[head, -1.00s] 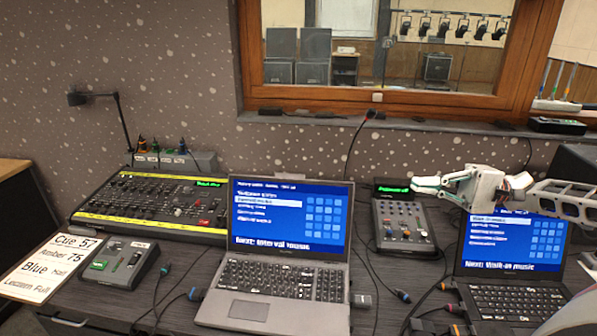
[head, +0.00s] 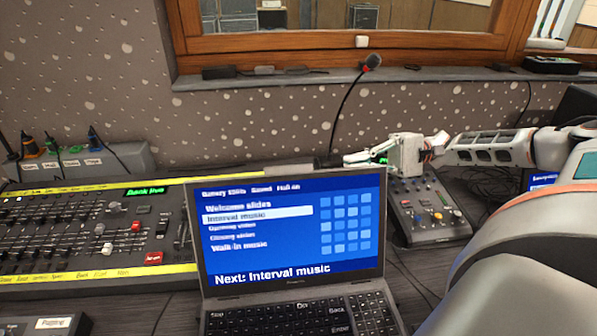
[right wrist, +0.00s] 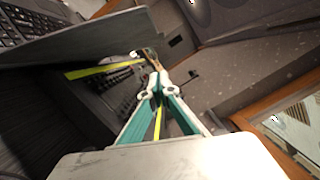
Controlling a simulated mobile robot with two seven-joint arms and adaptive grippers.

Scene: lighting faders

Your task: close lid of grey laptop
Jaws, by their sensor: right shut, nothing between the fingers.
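The grey laptop (head: 290,240) stands open in the middle of the head view, its lid upright and its lit blue screen facing me. Its keyboard is cut off by the bottom edge. In the right wrist view the dark back of its lid (right wrist: 95,38) slants across the upper left, with keys beyond it. My right gripper (head: 352,160) is shut and empty, at the lid's upper right corner and apparently behind the lid. Its closed fingertips also show in the right wrist view (right wrist: 147,52), close by the lid's edge. I cannot tell whether they touch it. My left gripper is out of view.
A fader desk (head: 90,230) with yellow strips stands left of the laptop. A smaller control box (head: 430,205) is to the right, beneath my right arm. A gooseneck microphone (head: 372,62) rises behind. A second laptop (head: 541,180) is mostly hidden by my arm.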

